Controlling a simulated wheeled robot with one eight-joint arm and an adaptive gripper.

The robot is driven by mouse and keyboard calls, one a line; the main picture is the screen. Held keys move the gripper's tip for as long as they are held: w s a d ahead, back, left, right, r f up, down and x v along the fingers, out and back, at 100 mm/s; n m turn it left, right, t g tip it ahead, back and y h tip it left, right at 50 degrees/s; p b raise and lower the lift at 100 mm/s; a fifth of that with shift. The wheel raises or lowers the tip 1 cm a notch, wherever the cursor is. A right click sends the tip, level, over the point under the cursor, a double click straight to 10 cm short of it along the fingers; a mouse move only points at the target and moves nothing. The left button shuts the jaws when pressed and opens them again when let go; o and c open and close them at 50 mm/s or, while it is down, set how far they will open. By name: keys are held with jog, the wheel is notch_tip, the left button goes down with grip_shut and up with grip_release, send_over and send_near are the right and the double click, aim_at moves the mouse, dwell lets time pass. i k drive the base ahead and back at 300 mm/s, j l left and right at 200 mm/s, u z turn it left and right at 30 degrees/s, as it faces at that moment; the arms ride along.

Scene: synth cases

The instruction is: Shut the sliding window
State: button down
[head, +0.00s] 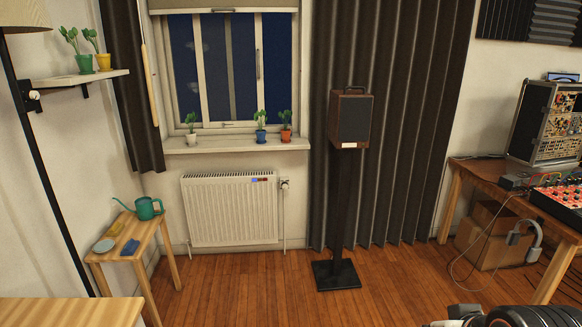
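The sliding window (202,75) is in the wall at the upper middle of the head view, with a pale frame, several upright bars and dark blue panes. A slim upright handle (257,65) shows on a bar right of its middle. I cannot tell from here how far the sash stands open. A blind (222,5) covers the top edge. Part of my arm shows at the bottom right corner, far from the window; my gripper's fingers are not visible.
Potted plants (261,127) stand on the sill (235,145), above a radiator (230,209). A speaker on a stand (340,200) stands right of the window. A small table (130,242) with a watering can (148,208) is at left. Bare wooden floor (245,290) lies between.

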aim_at(228, 46)
jog(key=i+j+u, duration=0.3)
jog(key=i, duration=0.2)
jog(key=i+j+u, duration=0.15)
jog(key=i+u, duration=0.15)
jog(key=i, duration=0.2)
jog(key=i+u, duration=0.35)
jog(key=i, duration=0.15)
